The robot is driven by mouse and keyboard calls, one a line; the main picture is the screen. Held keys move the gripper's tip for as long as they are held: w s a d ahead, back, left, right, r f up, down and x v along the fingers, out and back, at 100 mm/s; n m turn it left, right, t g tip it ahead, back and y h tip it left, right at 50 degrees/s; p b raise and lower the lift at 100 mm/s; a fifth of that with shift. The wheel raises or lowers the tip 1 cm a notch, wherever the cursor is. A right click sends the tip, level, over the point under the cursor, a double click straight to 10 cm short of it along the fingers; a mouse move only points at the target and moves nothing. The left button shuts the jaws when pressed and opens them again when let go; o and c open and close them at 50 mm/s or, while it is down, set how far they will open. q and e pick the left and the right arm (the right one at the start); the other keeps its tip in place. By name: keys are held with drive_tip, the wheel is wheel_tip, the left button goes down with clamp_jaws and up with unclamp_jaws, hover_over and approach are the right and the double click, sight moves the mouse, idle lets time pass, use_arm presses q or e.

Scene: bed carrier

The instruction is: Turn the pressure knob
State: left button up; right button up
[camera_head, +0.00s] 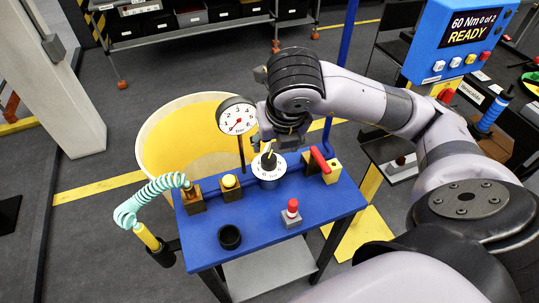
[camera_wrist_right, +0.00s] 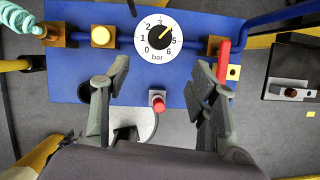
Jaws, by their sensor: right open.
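The pressure knob is black with a yellow pointer (camera_head: 268,160). It sits on a round white dial on the blue table. In the right wrist view the knob (camera_wrist_right: 159,37) shows its pointer tilted to the upper right, near 4 to 5 on a 0 to 6 bar scale. My right gripper (camera_head: 285,138) is above the back of the table, close to the knob and partly over it in the picture. In the right wrist view its open fingers (camera_wrist_right: 160,72) are spread wide with nothing between them; the knob appears beyond the tips. My left gripper is out of view.
A gauge with a red needle (camera_head: 236,116) stands behind the knob. A red-handled valve (camera_head: 320,160) is to its right, a yellow button (camera_head: 230,181) to its left. A red button (camera_head: 292,208) and black cup (camera_head: 229,237) are in front. A teal coiled hose (camera_head: 150,192) hangs left.

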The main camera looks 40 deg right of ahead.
sight(269, 159)
drive_tip(key=p+x, duration=0.1)
drive_tip(key=x, duration=0.8)
drive_tip(key=shift+p, duration=0.3)
drive_tip(key=shift+x, duration=1.2)
drive_tip(key=shift+w+f, duration=0.3)
drive_tip(key=shift+f, duration=0.25)
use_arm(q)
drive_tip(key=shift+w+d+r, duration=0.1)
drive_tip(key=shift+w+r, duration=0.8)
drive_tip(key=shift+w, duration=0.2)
use_arm(e)
drive_tip(key=shift+c, duration=0.5)
drive_tip(key=c, duration=1.1)
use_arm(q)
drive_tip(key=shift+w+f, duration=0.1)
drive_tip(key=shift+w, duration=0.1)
use_arm(e)
drive_tip(key=shift+o, duration=0.2)
